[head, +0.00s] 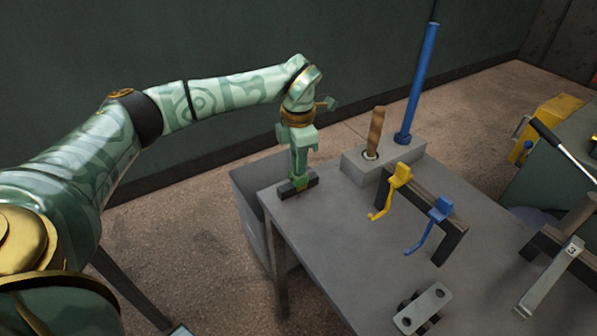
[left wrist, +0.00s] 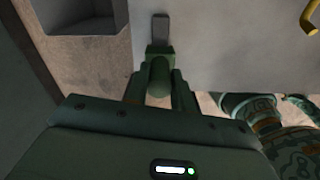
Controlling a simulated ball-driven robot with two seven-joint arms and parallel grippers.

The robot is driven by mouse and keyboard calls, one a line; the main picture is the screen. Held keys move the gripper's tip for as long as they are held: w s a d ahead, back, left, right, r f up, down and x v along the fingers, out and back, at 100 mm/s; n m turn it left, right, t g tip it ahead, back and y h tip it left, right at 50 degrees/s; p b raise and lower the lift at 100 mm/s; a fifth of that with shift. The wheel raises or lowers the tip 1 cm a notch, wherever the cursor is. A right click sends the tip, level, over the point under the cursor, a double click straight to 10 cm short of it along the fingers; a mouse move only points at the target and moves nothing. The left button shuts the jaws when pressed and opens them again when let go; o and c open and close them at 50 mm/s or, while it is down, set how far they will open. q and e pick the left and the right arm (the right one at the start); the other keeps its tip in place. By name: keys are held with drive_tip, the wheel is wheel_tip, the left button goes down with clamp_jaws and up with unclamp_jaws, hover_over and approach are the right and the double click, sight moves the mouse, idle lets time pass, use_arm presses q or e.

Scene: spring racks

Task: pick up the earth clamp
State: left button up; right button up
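I take the green piece on the small dark block at the table's left edge to be the earth clamp (head: 299,182). It is small and partly hidden by my left gripper (head: 301,160), which points straight down onto it. In the left wrist view, its rounded green body (left wrist: 160,72) lies between the two fingers of my left gripper (left wrist: 160,88), with a flat grey bar beyond it. The fingers flank it closely; I cannot tell whether they press on it. My right gripper is not in view.
A yellow clamp (head: 398,175) and a blue clamp (head: 441,209) hang on a dark rack to the right. Behind them a grey block (head: 352,163) holds a wooden handle and a blue rod. A grey bin (head: 248,200) stands beside the table. The table's front left is clear.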

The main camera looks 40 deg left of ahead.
use_arm(q)
drive_tip(key=shift+c, duration=1.4)
drive_tip(key=shift+r, duration=0.1)
